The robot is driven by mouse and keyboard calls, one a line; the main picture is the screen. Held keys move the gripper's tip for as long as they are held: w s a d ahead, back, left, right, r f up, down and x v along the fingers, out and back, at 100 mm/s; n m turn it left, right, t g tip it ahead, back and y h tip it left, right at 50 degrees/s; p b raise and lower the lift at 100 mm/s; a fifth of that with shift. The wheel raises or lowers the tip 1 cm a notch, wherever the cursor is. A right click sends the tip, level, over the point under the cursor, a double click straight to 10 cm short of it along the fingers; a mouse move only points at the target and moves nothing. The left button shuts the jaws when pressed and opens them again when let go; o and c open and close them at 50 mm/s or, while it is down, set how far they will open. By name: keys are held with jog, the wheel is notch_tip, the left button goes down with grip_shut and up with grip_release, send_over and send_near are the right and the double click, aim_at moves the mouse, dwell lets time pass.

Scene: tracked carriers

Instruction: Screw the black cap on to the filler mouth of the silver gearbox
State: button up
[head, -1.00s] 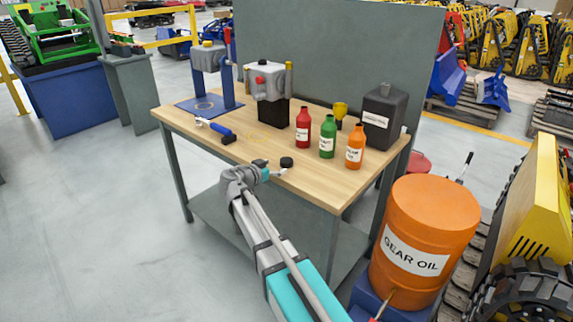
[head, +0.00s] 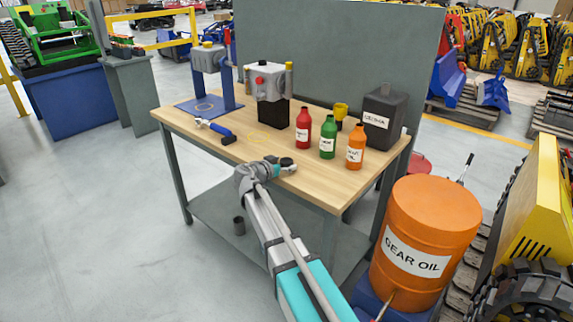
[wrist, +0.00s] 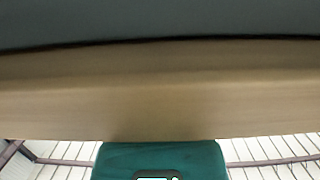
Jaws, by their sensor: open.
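The black cap (head: 287,161) lies on the wooden bench top near its front edge. My gripper (head: 281,164) is open and low over the bench at the cap. In the head view its fingers appear beside or around the cap; contact cannot be told. The silver gearbox (head: 268,84) stands on a black block further back, with a red part on its front and a yellow part at its right. Its filler mouth cannot be made out clearly. The wrist view shows mostly a blurred wooden surface and no cap.
Red (head: 303,131), green (head: 328,137) and orange (head: 355,146) bottles stand right of the gearbox, with a black canister (head: 385,115) behind. A blue-handled tool (head: 216,129) lies left. A blue stand (head: 211,80) holds another grey unit. An orange drum (head: 424,235) stands at the right.

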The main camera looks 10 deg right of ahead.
jog(key=shift+w+d, duration=0.2)
jog(key=shift+d, duration=0.15)
dwell(0.3)
jog(key=c, duration=0.9)
jog(key=shift+r, duration=0.1)
